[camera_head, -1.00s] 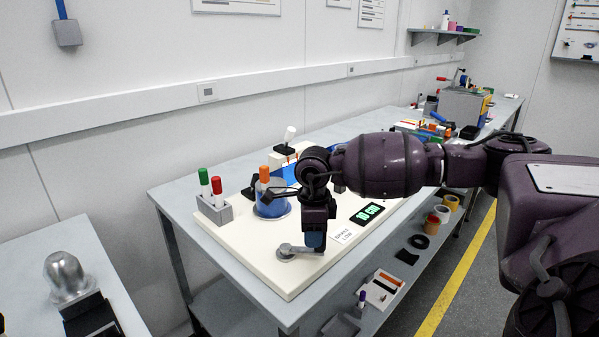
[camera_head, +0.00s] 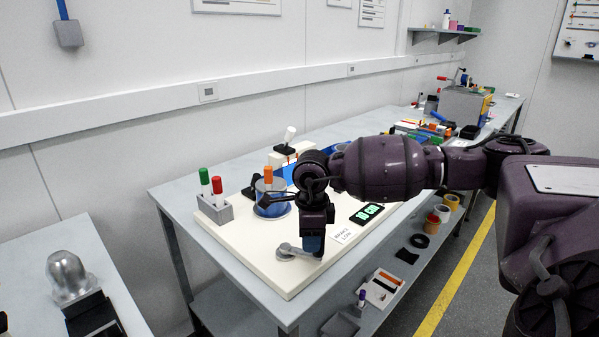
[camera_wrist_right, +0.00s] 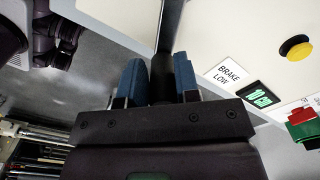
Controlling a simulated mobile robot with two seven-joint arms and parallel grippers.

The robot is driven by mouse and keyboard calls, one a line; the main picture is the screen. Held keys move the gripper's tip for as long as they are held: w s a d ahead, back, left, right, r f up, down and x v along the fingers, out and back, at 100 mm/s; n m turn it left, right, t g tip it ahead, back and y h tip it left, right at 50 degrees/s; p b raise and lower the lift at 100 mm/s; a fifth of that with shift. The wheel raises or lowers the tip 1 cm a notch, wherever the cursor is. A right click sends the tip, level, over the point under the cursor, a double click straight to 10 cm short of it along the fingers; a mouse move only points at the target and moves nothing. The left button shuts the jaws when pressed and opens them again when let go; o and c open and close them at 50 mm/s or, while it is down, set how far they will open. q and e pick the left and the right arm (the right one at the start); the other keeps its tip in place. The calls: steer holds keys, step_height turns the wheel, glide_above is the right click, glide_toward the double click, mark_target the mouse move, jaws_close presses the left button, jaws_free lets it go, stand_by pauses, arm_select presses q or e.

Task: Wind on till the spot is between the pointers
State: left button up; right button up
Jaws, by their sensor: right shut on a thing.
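A small grey crank (camera_head: 287,250) sits at the front corner of the cream board (camera_head: 262,262). My right gripper (camera_head: 313,246) is low over that corner, at the outer end of the crank arm. In the right wrist view its blue fingers (camera_wrist_right: 157,88) are closed on the dark crank handle (camera_wrist_right: 162,78). A blue drum (camera_head: 272,208) stands behind my gripper, partly covered by it, with an orange-topped piece (camera_head: 268,175) there. The green display (camera_head: 367,212) seems to read 10 CM. I cannot make out the spot or the pointers. My left gripper is not in view.
A grey holder (camera_head: 214,210) with green and red pens stands at the board's left. A "BRAKE LOW" label (camera_wrist_right: 229,74) and a yellow button (camera_wrist_right: 295,47) show in the right wrist view. A lower shelf holds tape rolls. A metal dome (camera_head: 69,276) stands on the left table.

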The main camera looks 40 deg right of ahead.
steer(key=shift+s+a, duration=0.2)
steer(key=shift+a, duration=0.3)
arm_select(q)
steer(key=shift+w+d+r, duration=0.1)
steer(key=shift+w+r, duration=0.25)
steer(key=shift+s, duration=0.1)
arm_select(e)
steer(key=shift+s+a, duration=0.2)
steer(key=shift+a, duration=0.45)
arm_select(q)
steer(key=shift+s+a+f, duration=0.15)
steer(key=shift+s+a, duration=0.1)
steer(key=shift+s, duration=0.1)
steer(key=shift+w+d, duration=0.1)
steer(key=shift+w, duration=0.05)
